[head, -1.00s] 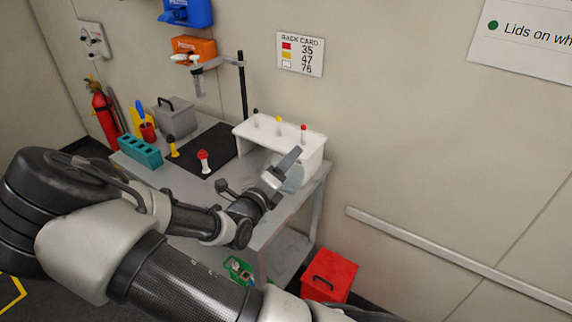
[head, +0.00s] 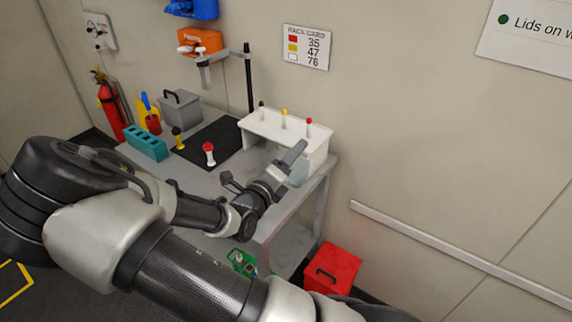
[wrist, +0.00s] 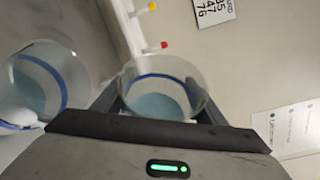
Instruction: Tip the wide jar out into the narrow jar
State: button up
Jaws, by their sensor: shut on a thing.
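My gripper (head: 292,158) is shut on a clear jar with a blue band, at the right front end of the table. The held jar (wrist: 160,88) looks the broader one, so I take it as the wide jar; it has pale blue contents low inside. It also shows in the head view (head: 299,174), partly behind the gripper. A second clear jar (wrist: 48,82), apparently the narrow jar, stands to its left in the wrist view, also with a blue band and pale blue contents. The two jars look apart. I cannot make out the second jar in the head view.
A white rack (head: 311,144) with several coloured-topped items stands behind the gripper. A black mat (head: 215,138), teal block (head: 146,143), grey box (head: 180,110) and clamp stand (head: 249,80) share the grey table (head: 215,182). A red box (head: 332,268) stands below.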

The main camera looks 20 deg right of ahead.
jog(key=shift+w+a+r+n+t+h+p, duration=0.1)
jog(key=shift+a+r+n+t+h+p, duration=0.15)
jog(key=shift+n+p, duration=0.6)
jog(key=shift+w+a+r+n+t+h+p, duration=0.15)
jog(key=shift+r+n+p, duration=0.3)
jog(key=shift+p, duration=0.55)
dwell(1.3)
jog(key=shift+a+r+n+p, duration=0.1)
jog(key=shift+a+n+p, duration=0.1)
jog(key=shift+n+p, duration=0.55)
dwell(1.3)
jog(key=shift+w+a+r+n+t+h, duration=0.15)
jog(key=shift+n+t+h, duration=0.15)
jog(key=shift+n+h, duration=0.15)
dwell(1.3)
jog(key=shift+w+a+r+n+t+p, duration=0.15)
jog(key=shift+a+n+t+p, duration=0.1)
jog(key=shift+n, duration=0.25)
jog(key=shift+a+r+n+t+p, duration=0.15)
jog(key=shift+n+t+p, duration=0.1)
jog(key=shift+n, duration=0.25)
